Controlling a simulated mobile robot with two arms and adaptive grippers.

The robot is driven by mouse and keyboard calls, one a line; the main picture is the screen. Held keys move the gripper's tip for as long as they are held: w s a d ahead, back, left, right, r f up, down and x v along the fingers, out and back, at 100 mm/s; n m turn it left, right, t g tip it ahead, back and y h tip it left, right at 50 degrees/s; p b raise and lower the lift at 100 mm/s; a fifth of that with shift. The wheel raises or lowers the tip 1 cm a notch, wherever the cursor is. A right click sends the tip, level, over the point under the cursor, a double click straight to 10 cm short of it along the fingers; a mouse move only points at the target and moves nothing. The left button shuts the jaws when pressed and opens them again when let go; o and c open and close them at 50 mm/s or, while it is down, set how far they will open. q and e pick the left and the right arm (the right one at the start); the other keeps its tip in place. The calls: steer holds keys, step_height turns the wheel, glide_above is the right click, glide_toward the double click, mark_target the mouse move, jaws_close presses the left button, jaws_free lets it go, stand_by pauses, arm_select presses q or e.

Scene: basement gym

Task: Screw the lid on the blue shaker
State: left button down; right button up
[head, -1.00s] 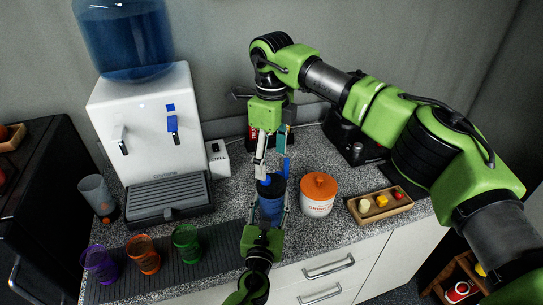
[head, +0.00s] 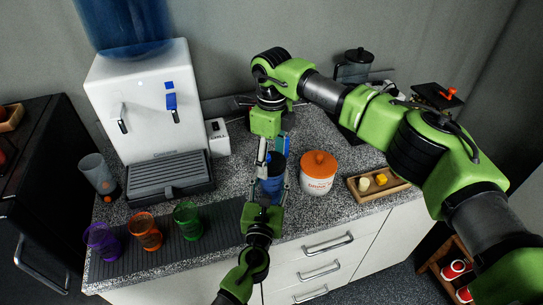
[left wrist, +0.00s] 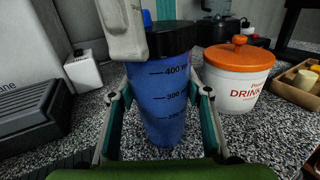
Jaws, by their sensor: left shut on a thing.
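The blue shaker (head: 271,184) stands upright on the speckled counter, with measuring marks facing the left wrist view (left wrist: 158,105). A black lid (left wrist: 172,38) sits at its top; whether it is threaded on does not show. My left gripper (head: 271,188) is shut on the shaker's body, one finger on each side, also in the left wrist view (left wrist: 160,100). My right gripper (head: 273,152) points down from above with its fingers around the lid. One pale finger crosses the lid's left side in the left wrist view; whether the fingers press on the lid is unclear.
A white drink jar (head: 318,178) with an orange lid stands close to the right. A wooden tray (head: 395,187) lies beyond it. The water dispenser (head: 150,110) is at left, and purple, orange and green cups (head: 187,222) stand on a dark mat (head: 170,243).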

steer(key=c, duration=0.7)
steer(key=shift+m, duration=0.9)
steer(key=o, duration=1.3)
step_height(320, 180, up, 12)
steer(key=shift+r, duration=0.1)
arm_select(q)
steer(key=c, duration=1)
jaws_free()
steer(key=shift+c, duration=0.2)
